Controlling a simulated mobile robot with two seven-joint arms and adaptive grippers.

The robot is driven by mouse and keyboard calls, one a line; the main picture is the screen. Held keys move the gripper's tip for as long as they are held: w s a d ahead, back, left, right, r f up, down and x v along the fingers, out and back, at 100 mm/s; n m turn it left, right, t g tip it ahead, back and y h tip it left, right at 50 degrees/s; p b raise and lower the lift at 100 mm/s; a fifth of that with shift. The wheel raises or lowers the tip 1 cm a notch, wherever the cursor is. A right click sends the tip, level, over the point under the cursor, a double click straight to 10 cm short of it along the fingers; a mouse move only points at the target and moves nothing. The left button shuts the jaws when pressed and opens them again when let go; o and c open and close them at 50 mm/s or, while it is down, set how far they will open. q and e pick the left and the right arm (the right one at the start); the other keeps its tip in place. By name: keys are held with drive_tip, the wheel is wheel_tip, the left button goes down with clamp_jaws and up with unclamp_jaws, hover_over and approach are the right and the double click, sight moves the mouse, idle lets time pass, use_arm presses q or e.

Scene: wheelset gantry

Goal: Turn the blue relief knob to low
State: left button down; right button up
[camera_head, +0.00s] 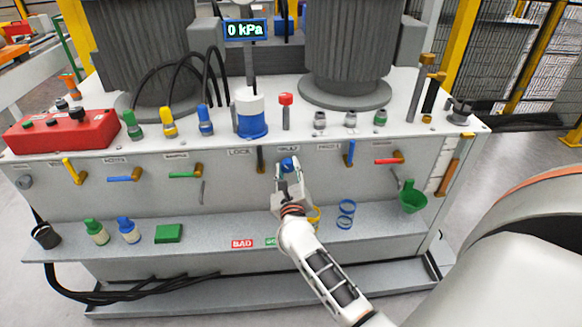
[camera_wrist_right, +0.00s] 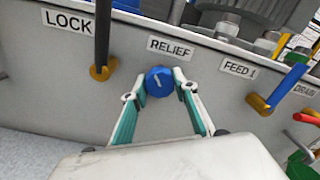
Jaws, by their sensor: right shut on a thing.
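The blue relief knob (camera_wrist_right: 160,82) sits on the front panel below the RELIEF label (camera_wrist_right: 171,47). It has a pale pointer mark on its face, tilted slightly off upright. In the head view the knob (camera_head: 287,164) shows just beyond my right gripper (camera_head: 287,174). In the right wrist view my right gripper (camera_wrist_right: 161,88) has one finger on each side of the knob and is shut on it. No low mark can be read around the knob. My left gripper is not in view.
The black LOCK lever (camera_wrist_right: 102,45) stands left of the knob, and the blue FEED 1 lever (camera_wrist_right: 280,88) stands to the right. A digital display (camera_head: 245,29) reads 0 kPa.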

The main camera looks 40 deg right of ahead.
drive_tip(key=n+p, duration=0.1)
drive_tip(key=n, duration=0.1)
drive_tip(key=n+p, duration=0.1)
drive_tip(key=shift+r+n+p, duration=0.3)
drive_tip(key=shift+r+n, duration=0.1)
drive_tip(key=shift+n+p, duration=0.65)
drive_tip(key=shift+n, duration=0.35)
drive_tip(key=shift+n+p, duration=0.3)
drive_tip(key=shift+n, duration=0.1)
drive_tip(key=n+p, duration=0.1)
drive_tip(key=n, duration=0.1)
drive_tip(key=shift+f+n+p, duration=0.15)
drive_tip(key=shift+n+p, duration=0.2)
drive_tip(key=shift+n, duration=0.05)
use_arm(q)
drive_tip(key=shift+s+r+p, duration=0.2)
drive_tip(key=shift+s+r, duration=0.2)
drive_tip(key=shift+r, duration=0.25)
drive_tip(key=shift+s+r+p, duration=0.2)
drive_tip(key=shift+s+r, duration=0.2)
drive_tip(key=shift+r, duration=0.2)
use_arm(e)
drive_tip(key=shift+f+n, duration=0.15)
drive_tip(key=shift+n, duration=0.65)
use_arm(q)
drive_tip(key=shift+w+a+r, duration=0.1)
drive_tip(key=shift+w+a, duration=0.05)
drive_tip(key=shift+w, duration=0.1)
